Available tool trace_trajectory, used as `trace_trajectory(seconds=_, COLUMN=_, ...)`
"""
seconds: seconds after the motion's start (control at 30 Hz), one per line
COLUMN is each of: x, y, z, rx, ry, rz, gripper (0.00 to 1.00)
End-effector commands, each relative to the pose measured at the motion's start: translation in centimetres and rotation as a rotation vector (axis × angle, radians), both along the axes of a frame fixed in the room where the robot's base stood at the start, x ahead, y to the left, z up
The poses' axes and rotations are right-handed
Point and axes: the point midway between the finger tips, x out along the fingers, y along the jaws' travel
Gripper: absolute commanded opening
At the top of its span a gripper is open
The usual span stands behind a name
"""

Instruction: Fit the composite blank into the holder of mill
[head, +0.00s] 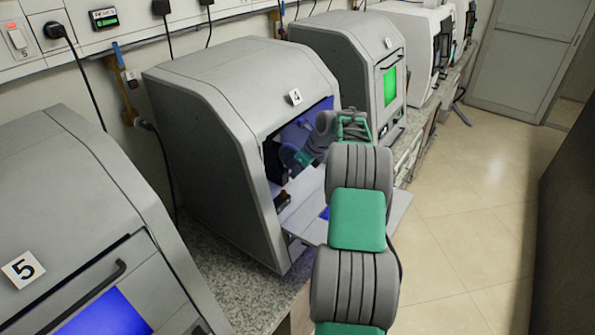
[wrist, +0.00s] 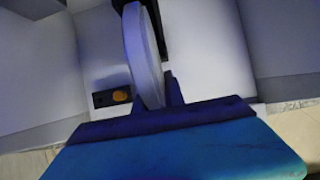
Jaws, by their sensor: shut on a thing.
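The composite blank (wrist: 142,55) is a pale disc, seen nearly edge-on in the wrist view. My gripper (wrist: 158,100) is shut on its lower edge and holds it upright. A dark part (wrist: 160,28), probably the holder, shows right beside the blank's upper edge; I cannot tell whether they touch. In the head view my arm reaches into the open mill marked 4 (head: 220,110), and my gripper is inside its opening, partly hidden by the arm. The blank cannot be made out there.
The mill's lowered door (head: 397,207) lies under my arm. A small dark block with an orange knob (wrist: 120,96) is on the chamber wall. Closed mill 5 (head: 70,220) stands at near left, another mill with a green screen (head: 350,60) beyond. The floor (head: 480,200) at right is clear.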

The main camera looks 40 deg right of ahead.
Motion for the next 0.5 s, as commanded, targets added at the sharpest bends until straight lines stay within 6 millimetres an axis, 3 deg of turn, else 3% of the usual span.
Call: trace_trajectory(seconds=0.5, x=1.2, y=0.4, z=-0.3, rx=-0.001, ry=-0.001, rz=0.0, gripper=0.0)
